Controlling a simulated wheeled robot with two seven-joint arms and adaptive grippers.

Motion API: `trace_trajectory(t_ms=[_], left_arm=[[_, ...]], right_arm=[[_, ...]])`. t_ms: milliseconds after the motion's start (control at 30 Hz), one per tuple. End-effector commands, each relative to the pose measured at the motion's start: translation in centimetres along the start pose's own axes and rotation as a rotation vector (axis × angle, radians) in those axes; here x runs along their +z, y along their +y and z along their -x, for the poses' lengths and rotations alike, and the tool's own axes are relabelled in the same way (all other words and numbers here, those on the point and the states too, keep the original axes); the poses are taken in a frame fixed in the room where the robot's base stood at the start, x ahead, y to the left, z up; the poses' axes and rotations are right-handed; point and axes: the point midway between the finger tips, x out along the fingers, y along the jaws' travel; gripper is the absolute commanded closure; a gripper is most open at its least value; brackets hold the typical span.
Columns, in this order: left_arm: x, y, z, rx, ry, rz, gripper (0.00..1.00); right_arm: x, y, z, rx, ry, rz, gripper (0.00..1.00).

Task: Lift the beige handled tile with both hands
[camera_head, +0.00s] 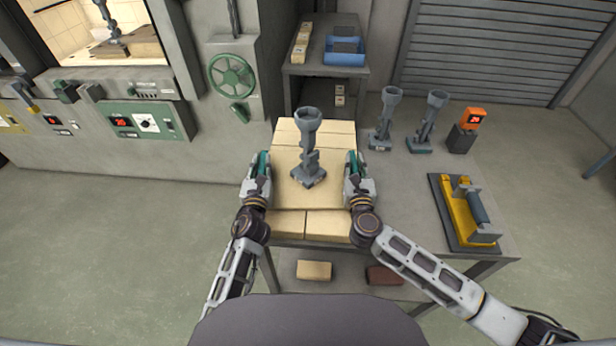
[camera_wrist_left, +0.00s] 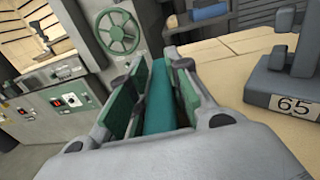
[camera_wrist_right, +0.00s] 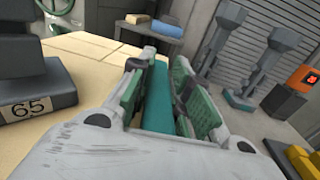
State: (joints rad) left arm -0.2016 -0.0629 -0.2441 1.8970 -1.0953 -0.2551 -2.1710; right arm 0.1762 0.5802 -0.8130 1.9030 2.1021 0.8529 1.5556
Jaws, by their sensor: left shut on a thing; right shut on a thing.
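The beige tile (camera_head: 289,196) lies on a bed of beige bricks on the table, with a grey shell fixture (camera_head: 308,150) standing upright on it. The fixture's base shows the number 65 in the left wrist view (camera_wrist_left: 290,92) and the right wrist view (camera_wrist_right: 38,95). My left gripper (camera_head: 262,162) is at the tile's left side, shut on its teal handle (camera_wrist_left: 160,108). My right gripper (camera_head: 352,160) is at the right side, shut on the other teal handle (camera_wrist_right: 158,95). I cannot tell whether the tile is clear of the bricks.
Two more grey fixtures (camera_head: 385,118) (camera_head: 428,122) and an orange device (camera_head: 472,119) stand on the right of the table. A yellow tool on a dark tray (camera_head: 440,205) lies front right. A blue bin (camera_head: 344,58) sits behind. An open furnace (camera_head: 90,35) is at back left.

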Motion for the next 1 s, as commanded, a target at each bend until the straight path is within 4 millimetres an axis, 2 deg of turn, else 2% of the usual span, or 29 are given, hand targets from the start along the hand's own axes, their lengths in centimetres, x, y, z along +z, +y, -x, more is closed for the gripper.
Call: trace_trajectory(t_ms=[1000], left_arm=[[3.0,0.1,-0.1,0.001,-0.003,0.0,1.0]], right_arm=[[3.0,-0.1,-0.1,-0.002,-0.003,0.0,1.0]])
